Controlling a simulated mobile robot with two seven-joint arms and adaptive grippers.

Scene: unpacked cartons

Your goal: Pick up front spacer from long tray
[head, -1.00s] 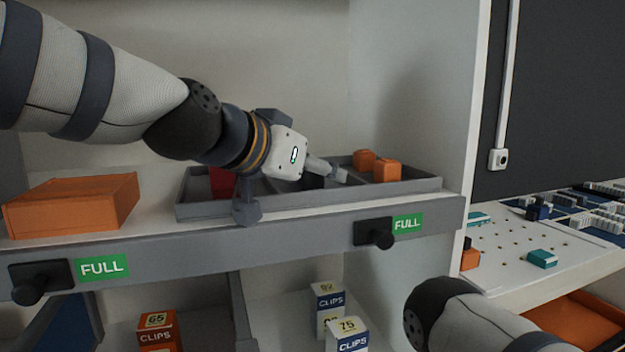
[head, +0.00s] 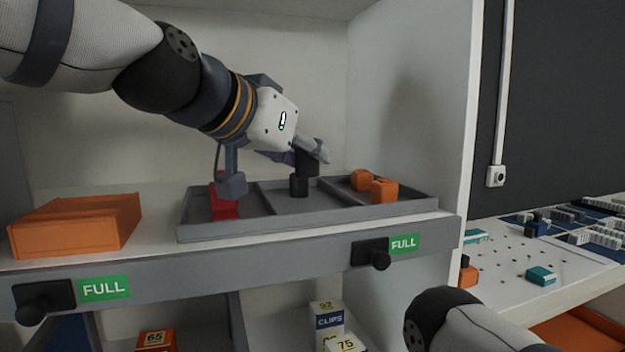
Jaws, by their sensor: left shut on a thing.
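The long grey tray (head: 310,224) lies on the shelf, split into compartments. My left gripper (head: 313,156) is above its middle compartment, shut on a black spacer (head: 306,165). Just below the held spacer is another black part (head: 299,187), over the floor of the middle compartment. I cannot tell whether it is a second spacer or the lower end of the held one. A red piece (head: 224,205) is in the left compartment, partly behind my gripper's camera mount. My right gripper is out of view; only a link of that arm shows at the bottom right.
Two orange blocks (head: 383,190) sit in the right compartment. An orange box (head: 75,228) stands left of the tray. The shelf's side wall (head: 450,120) rises at the right. Clip boxes (head: 327,322) stand below. A white pegboard (head: 515,262) lies at the right.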

